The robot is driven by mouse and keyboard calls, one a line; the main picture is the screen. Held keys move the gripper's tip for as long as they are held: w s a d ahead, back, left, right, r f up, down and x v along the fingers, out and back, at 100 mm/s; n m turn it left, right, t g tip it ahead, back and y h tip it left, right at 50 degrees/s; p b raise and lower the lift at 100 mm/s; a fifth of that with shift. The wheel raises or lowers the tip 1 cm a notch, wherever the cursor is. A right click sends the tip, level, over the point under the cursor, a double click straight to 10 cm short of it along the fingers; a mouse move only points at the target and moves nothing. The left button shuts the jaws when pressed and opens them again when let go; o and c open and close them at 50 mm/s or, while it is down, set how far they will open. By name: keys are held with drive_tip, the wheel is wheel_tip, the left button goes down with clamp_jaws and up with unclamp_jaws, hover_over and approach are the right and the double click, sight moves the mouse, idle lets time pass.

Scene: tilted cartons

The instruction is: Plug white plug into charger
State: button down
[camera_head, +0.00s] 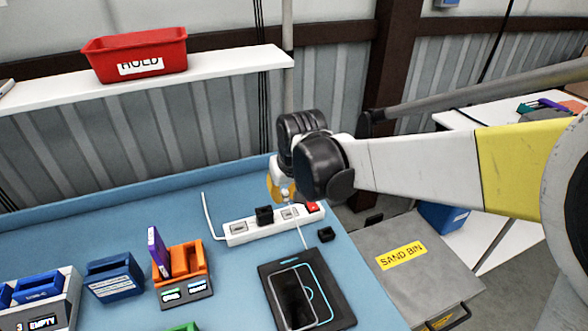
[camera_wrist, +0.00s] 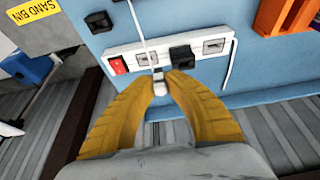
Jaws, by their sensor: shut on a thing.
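The small white plug (camera_wrist: 159,86) is between the yellow fingertips of my gripper (camera_wrist: 160,80), which is shut on it. In the head view my gripper (camera_head: 284,193) is over the right part of the white power strip (camera_head: 248,236), and the plug is mostly hidden. The strip also shows in the wrist view (camera_wrist: 132,62), with a socket (camera_wrist: 147,58) close to the plug. I cannot tell whether the plug touches the strip. A thin white cable (camera_head: 302,238) runs between the black charging pad (camera_head: 330,313) and the plug area.
A black plug (camera_head: 264,214) sits in the strip, left of my gripper, and a red switch (camera_head: 312,207) is at its right end. A phone (camera_head: 296,300) lies on the pad. An orange holder (camera_head: 195,264) stands to the left.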

hover_over(263, 208)
drive_tip(key=shift+s+d, duration=0.2)
drive_tip(key=shift+s, duration=0.2)
idle(0.4)
idle(0.5)
drive_tip(key=shift+f+b, duration=1.7)
drive_tip(key=shift+f, duration=0.8)
drive_tip(key=shift+f+b, duration=0.55)
drive_tip(key=shift+f, duration=0.2)
drive_tip(key=c, duration=0.9)
unclamp_jaws()
drive_tip(key=shift+r, duration=0.15)
